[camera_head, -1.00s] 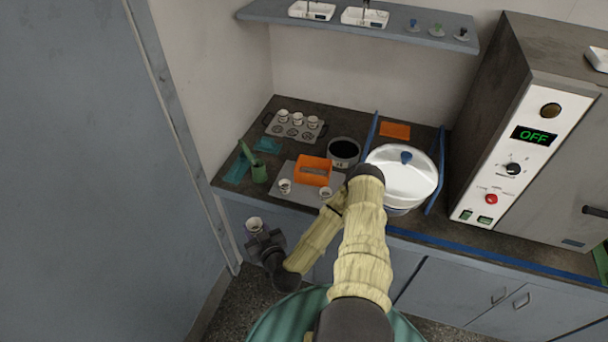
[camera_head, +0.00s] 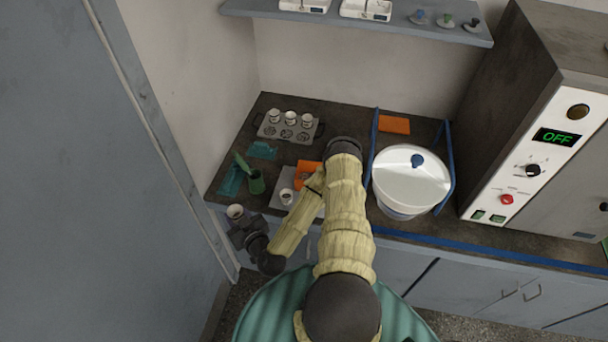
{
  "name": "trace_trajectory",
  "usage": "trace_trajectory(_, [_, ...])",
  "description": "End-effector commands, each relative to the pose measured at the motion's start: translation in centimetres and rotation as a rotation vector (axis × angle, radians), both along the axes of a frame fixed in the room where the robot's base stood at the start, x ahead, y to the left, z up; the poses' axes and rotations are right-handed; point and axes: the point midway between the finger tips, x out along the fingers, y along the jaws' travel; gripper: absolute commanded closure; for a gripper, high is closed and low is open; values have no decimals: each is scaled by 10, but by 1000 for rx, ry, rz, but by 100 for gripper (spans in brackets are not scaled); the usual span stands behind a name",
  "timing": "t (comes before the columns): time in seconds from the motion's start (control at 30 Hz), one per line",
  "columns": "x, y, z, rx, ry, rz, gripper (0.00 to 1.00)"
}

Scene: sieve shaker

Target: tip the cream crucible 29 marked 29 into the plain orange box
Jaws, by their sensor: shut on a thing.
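My gripper (camera_head: 239,222) is shut on a small cream crucible (camera_head: 235,211), which looks upright. It holds it in front of the counter's left front edge, left of the orange box. Any number on the crucible is too small to read. The plain orange box (camera_head: 302,178) stands on the grey mat, and my arm hides much of it. Another small crucible (camera_head: 286,196) with dark contents stands on the mat left of the box.
A rack (camera_head: 286,133) with several cups stands behind. A lidded white pan (camera_head: 410,182) sits between blue rails on the right. An orange pad (camera_head: 394,124) lies behind it. The left wall is close to my gripper.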

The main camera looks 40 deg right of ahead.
Motion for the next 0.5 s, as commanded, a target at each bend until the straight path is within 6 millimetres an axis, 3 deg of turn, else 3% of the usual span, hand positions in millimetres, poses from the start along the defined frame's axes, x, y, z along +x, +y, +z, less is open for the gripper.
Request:
trace_trajectory(0.37, [0,-10,-1,0,0,-21,86])
trace_trajectory(0.5, [0,-18,-13,-5,-1,-24,86])
